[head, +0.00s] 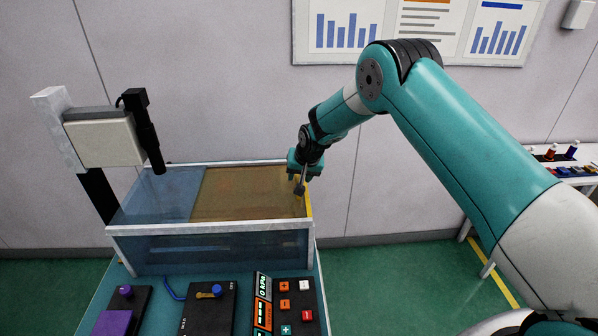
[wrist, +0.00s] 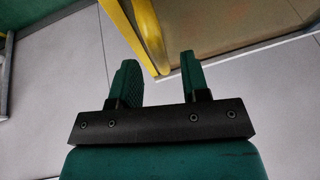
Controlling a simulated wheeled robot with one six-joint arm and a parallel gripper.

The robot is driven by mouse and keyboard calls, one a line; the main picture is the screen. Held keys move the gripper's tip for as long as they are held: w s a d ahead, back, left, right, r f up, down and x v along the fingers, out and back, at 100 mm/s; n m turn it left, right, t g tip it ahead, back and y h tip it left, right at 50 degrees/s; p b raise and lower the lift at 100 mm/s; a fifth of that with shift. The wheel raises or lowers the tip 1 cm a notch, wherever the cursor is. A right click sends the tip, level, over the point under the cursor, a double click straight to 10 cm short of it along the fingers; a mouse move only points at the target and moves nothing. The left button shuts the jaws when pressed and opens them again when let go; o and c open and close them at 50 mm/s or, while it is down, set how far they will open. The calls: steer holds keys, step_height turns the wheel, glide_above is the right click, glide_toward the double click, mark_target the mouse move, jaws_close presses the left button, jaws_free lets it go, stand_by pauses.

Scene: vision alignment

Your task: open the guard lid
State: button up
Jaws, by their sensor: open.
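The guard is a clear box with a pale frame (head: 210,228). Its guard lid, an amber see-through panel (head: 250,192), shows across the right part of the box, with blue-tinted panel to its left. A yellow bar (head: 309,204) runs along the right edge of the lid. My gripper (head: 300,187) is at the back right corner of the box, close to this bar. In the wrist view my gripper (wrist: 160,78) has its two fingers apart, with the yellow bar (wrist: 150,35) ahead between them. I cannot tell whether a finger touches it.
A camera-like unit (head: 103,140) on a post stands left of the box. A control panel with buttons (head: 290,303), a black switch box (head: 207,308) and a purple block (head: 113,322) sit in front. A side table (head: 570,178) with small parts stands at the far right.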

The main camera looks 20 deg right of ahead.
steer(key=shift+w+a+f, duration=0.1)
steer(key=shift+w+f, duration=0.15)
steer(key=shift+f, duration=0.4)
jaws_close()
